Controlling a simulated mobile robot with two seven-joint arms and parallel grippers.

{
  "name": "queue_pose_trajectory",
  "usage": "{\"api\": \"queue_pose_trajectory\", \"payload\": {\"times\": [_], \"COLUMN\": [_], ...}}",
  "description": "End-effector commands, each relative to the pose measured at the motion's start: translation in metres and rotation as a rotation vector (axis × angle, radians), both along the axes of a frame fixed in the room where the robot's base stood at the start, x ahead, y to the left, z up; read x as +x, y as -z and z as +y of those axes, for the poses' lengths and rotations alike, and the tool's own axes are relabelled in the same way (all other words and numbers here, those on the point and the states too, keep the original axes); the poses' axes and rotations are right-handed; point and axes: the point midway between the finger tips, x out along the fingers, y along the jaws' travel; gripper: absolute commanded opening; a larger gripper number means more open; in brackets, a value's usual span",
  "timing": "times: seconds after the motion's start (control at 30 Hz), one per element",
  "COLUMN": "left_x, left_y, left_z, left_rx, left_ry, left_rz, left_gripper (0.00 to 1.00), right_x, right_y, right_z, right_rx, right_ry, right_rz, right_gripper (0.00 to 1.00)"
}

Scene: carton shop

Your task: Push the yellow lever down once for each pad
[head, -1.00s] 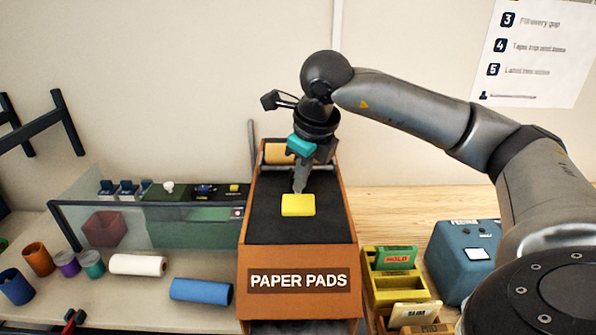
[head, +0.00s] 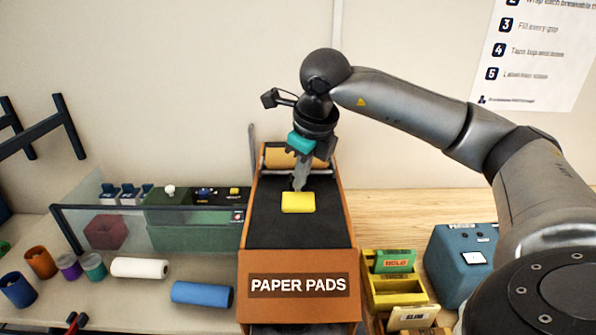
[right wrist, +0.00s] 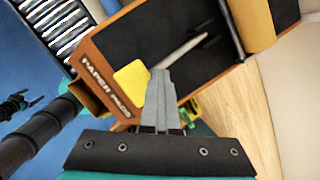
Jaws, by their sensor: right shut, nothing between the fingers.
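The yellow lever (head: 298,202) is a small block over the black sloping top of the orange-brown paper pads dispenser (head: 347,235). It also shows in the right wrist view (right wrist: 130,76). My right gripper (head: 299,186) is shut and empty, pointing down, with its fingertips right at the back edge of the lever. In the right wrist view the gripper (right wrist: 160,75) has its tips beside the lever; I cannot tell whether they touch it. My left gripper is not in view. No loose pad is visible.
A yellow card holder (head: 398,297) and a blue box (head: 462,260) stand right of the dispenser. A clear panel (head: 165,229), a white roll (head: 138,268), a blue roll (head: 201,292) and several cups are on the left. The wooden bench behind the blue box is bare.

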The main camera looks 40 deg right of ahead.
Motion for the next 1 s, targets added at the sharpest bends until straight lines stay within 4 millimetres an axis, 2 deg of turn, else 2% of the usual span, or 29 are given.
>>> {"api": "queue_pose_trajectory", "payload": {"times": [0.6,1.0], "left_x": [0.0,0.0], "left_y": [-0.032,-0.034], "left_z": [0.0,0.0], "left_rx": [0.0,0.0], "left_ry": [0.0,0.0], "left_rz": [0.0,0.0], "left_gripper": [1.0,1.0], "right_x": [0.013,0.014], "right_y": [-0.035,-0.037], "right_z": [-0.01,-0.012], "right_rx": [0.002,0.001], "right_ry": [-0.001,0.001], "right_rz": [0.0,-0.002], "right_gripper": [0.0,0.0]}}
